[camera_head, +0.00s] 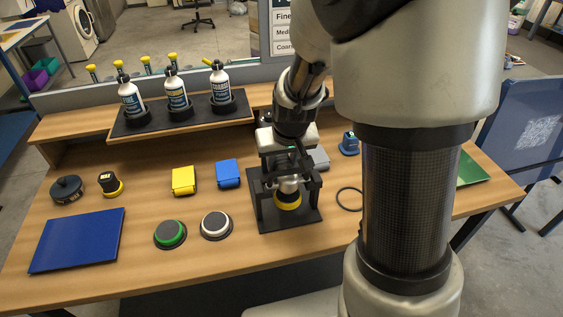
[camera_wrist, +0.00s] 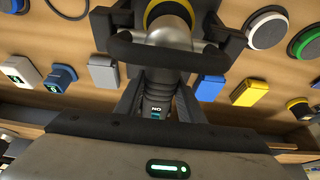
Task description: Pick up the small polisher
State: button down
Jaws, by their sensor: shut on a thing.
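The small polisher (camera_head: 288,187) has a silver head, a dark body and a yellow pad facing down. It is within the black stand (camera_head: 258,207) on the wooden bench; I cannot tell whether it rests there or is slightly raised. My gripper (camera_head: 287,162) comes down over it from above and is shut on its body. In the wrist view, the polisher (camera_wrist: 165,42) runs between the fingers of my gripper (camera_wrist: 157,108), with its silver head and yellow pad beyond them. Part of its body is hidden by the fingers.
Yellow (camera_head: 184,181) and blue (camera_head: 228,174) boxes lie left of the stand. Green (camera_head: 170,234) and white (camera_head: 216,225) round pads are in front. A blue mat (camera_head: 77,241) lies at left. Bottles stand in a black rack (camera_head: 145,125) behind. A black ring (camera_head: 339,199) lies at right.

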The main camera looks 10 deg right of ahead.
notch_tip(320, 180, up, 10)
jog(key=shift+r+p, duration=0.1)
jog(key=shift+p, duration=0.8)
jog(key=c, duration=1.7)
grip_release()
jog(key=shift+w, duration=0.1)
grip_shut()
